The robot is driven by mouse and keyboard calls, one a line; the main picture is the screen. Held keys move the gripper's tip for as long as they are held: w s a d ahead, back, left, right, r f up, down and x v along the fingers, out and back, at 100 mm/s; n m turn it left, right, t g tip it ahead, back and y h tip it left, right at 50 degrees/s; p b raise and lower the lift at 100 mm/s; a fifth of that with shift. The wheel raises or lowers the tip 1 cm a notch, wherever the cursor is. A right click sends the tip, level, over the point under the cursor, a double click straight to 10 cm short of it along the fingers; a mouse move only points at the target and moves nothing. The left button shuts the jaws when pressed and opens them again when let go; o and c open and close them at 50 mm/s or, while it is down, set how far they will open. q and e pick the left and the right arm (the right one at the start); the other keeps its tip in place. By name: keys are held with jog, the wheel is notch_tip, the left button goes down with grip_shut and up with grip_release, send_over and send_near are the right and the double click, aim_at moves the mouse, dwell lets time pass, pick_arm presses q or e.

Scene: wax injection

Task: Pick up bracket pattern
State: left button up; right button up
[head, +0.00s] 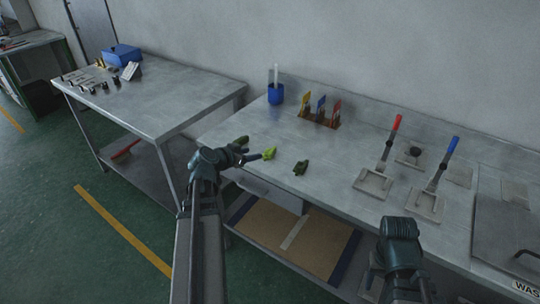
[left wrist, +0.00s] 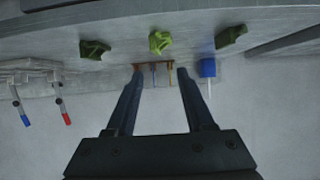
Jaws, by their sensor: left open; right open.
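Three small green wax pieces show in the left wrist view: an olive one (left wrist: 94,49), a bright yellow-green one (left wrist: 160,41) and a dark green one (left wrist: 231,36). I cannot tell which is the bracket pattern. In the head view the bright piece (head: 269,153) lies just right of my left gripper (head: 250,152), and another green piece (head: 301,167) lies further right. The third is largely hidden by my left gripper there. My left gripper (left wrist: 158,85) is open and empty, over the bench's front edge. My right gripper (head: 400,250) is low at the right, its fingers unclear.
The grey bench (head: 335,160) holds a blue cup (head: 276,94), a rack with coloured tools (head: 319,113), a red-handled press (head: 376,180) and a blue-handled one (head: 428,200). A side table (head: 170,100) with a blue box (head: 122,54) stands left. Bench around the green pieces is clear.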

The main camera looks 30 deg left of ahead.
aim_at(269, 153)
pick_arm(q)
jog(key=b+x, duration=0.2)
jog(key=x, duration=0.3)
jog(key=shift+f, duration=0.15)
jog(key=shift+w+d+f, duration=0.15)
jog(key=shift+w+f, duration=0.05)
jog(key=shift+w, duration=0.4)
jog(key=b+x, duration=0.1)
jog(key=x, duration=0.2)
jog(key=b+x, duration=0.1)
jog(key=shift+w+d+f+b, duration=0.15)
jog(key=shift+d+f+b, duration=0.15)
jog(key=shift+d, duration=0.1)
jog(key=shift+w, duration=0.35)
jog(key=shift+c, duration=0.2)
grip_shut()
